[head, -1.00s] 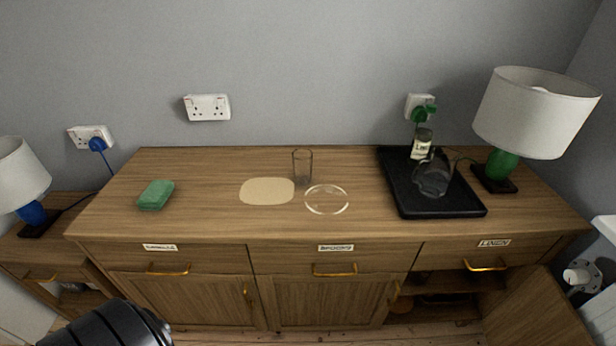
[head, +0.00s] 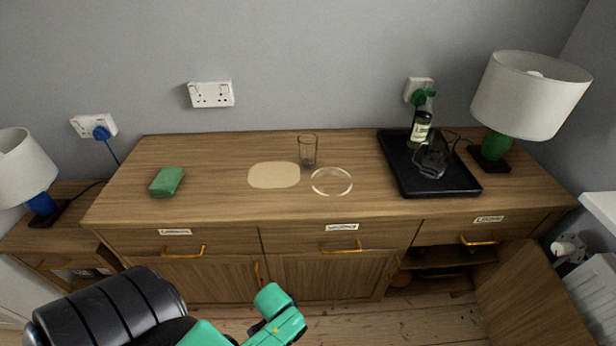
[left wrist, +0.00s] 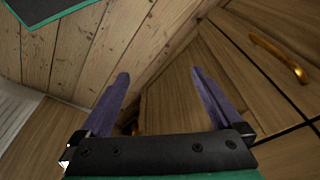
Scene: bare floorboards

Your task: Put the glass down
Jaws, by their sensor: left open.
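A clear drinking glass (head: 308,152) stands upright on the wooden sideboard top (head: 220,200), towards the back. It is behind a thin clear ring-shaped disc (head: 332,182) and beside a flat cream oval mat (head: 274,175). No gripper is near the glass. My left arm reaches in low at the front of the head view, in front of the cabinet doors; its fingers are not clear there. In the left wrist view my left gripper (left wrist: 158,75) is open and empty, pointing towards floorboards and cabinet fronts. My right gripper is not seen.
A black tray (head: 450,189) holds a green bottle (head: 421,125) and a dark clear jug-like item (head: 433,160). A lamp (head: 530,95) stands at right. A green block (head: 167,181) lies at left. The right cabinet door (head: 512,290) hangs open. The sideboard's front middle is clear.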

